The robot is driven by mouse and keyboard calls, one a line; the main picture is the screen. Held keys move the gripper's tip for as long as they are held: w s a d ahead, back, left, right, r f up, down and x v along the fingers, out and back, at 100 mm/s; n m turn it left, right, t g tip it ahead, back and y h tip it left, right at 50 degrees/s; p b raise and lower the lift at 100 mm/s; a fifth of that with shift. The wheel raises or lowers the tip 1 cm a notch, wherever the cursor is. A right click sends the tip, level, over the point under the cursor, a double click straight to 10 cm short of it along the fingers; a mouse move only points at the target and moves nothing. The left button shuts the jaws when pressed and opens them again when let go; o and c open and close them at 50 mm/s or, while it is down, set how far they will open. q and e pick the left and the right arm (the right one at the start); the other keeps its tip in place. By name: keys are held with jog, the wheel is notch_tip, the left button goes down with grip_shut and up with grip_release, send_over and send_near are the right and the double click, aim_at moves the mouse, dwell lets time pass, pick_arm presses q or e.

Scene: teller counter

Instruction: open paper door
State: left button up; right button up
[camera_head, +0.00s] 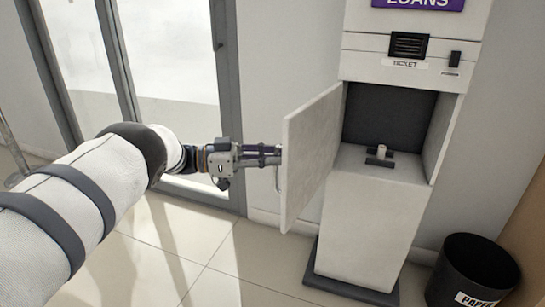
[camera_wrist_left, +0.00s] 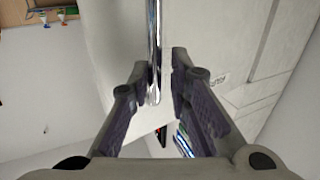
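The paper door (camera_head: 311,158) is a white panel on the front of the ticket machine (camera_head: 364,222). It stands swung open to the left, and the dark compartment (camera_head: 388,117) behind it is exposed. Its thin handle (camera_head: 277,178) is on the door's outer face; in the left wrist view the handle is a chrome bar (camera_wrist_left: 154,50). My left gripper (camera_head: 277,155) reaches in from the left at the handle. In the wrist view its fingertips (camera_wrist_left: 160,80) are close together with the bar between them. My right gripper is not in view.
A small holder with a pale roll (camera_head: 381,153) sits on the compartment floor. A black bin (camera_head: 472,270) stands at the lower right. A glass door with a grey frame (camera_head: 228,110) is behind my left arm. The tiled floor left of the machine is clear.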

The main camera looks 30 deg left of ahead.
pick_arm(q)
jog(key=shift+w+r, duration=0.1)
jog(key=v, duration=1.2)
